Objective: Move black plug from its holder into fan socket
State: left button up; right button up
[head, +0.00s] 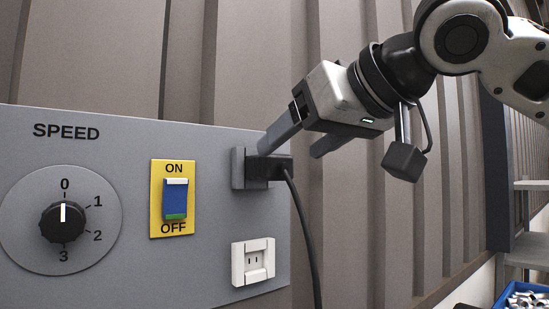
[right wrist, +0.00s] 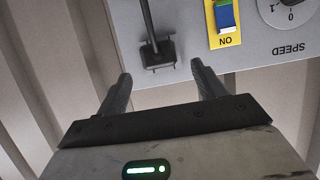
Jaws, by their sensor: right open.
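The black plug (head: 268,167) sits in its grey holder (head: 238,168) on the panel, with its cord hanging down. The plug also shows in the right wrist view (right wrist: 157,54), ahead of the fingertips. The white fan socket (head: 253,261) is on the panel below the holder and looks empty. My right gripper (head: 290,152) is open, close to the plug at its upper right; in the right wrist view (right wrist: 160,70) its two fingers are spread to either side of the plug, with nothing between them. My left gripper is not in view.
The grey panel (head: 130,140) carries a speed dial (head: 62,221) and a yellow-backed ON/OFF switch (head: 174,199) left of the holder. The cord (head: 304,235) hangs right of the socket. A blue bin (head: 515,292) of metal parts stands at the lower right.

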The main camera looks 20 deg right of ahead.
aim_at(282, 165)
jog(key=x, duration=0.6)
jog(key=shift+w+a+f+p, duration=0.1)
jog(key=shift+w+f+p, duration=0.05)
jog(key=shift+w+p, duration=0.15)
jog(key=c, duration=1.2)
jog(key=shift+o, duration=0.2)
jog(key=shift+s, duration=0.1)
jog(key=shift+s+d+b, duration=0.15)
jog(key=shift+s+d, duration=0.05)
jog(key=shift+s, duration=0.35)
jog(key=shift+s+d+b, duration=0.15)
jog(key=shift+s+d, duration=0.05)
jog(key=shift+s, duration=0.3)
jog(key=shift+s, duration=0.15)
jog(key=shift+s+d+b, duration=0.15)
jog(key=shift+s+d, duration=0.1)
jog(key=shift+s, duration=0.35)
jog(key=shift+s+d+b, duration=0.1)
jog(key=shift+s+d, duration=0.15)
jog(key=shift+s, duration=0.35)
jog(key=shift+s+d+b, duration=0.15)
jog(key=shift+s+d, duration=0.1)
jog(key=shift+s, duration=0.35)
